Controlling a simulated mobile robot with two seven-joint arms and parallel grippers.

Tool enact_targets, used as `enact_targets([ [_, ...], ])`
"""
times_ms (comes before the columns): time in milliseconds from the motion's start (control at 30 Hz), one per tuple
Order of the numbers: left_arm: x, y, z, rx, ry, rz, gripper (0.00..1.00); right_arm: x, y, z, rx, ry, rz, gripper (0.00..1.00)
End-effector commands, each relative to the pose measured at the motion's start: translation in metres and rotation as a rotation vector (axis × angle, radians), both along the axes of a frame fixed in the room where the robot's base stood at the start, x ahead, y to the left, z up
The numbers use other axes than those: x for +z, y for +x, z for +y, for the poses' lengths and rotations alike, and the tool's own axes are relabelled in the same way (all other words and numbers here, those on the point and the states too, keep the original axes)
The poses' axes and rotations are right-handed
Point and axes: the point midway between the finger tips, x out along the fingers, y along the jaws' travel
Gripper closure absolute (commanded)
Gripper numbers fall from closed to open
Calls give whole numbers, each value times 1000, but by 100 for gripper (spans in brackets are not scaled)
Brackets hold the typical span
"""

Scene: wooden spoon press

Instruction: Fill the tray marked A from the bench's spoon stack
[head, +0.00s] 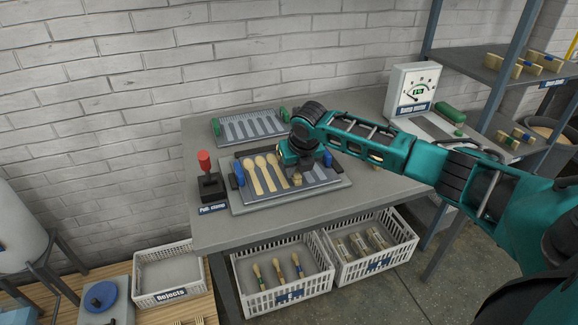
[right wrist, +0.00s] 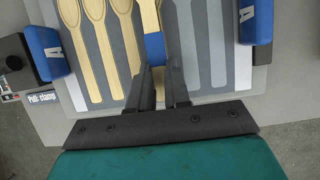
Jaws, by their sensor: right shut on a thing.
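The tray marked A (head: 318,188), with blue end blocks, lies on the bench (head: 205,237). Several pale wooden spoons (head: 260,172) lie side by side in its left slots; they also show in the right wrist view (right wrist: 96,40). The slots to their right (right wrist: 217,50) are empty. My right gripper (right wrist: 160,98) is over the tray, shut on a wooden spoon with a blue band (right wrist: 149,15), beside the laid spoons. Whether that spoon touches its slot I cannot tell. A small wooden piece (head: 376,158) shows past my right arm, mostly hidden. My left gripper is out of view.
A tray with green end blocks (head: 250,127) and empty slots lies behind. White crates (head: 285,275) with banded spoons sit below; a Rejects bin (head: 168,272) is lower left.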

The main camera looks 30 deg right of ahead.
Motion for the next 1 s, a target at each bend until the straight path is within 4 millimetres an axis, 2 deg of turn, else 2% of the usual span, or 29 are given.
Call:
enact_targets([
  [600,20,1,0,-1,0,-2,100,1,-9,-37,-1,-1,0,100],
  [1000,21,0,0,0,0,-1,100,0,-14,-58,-1,-1,0,100],
])
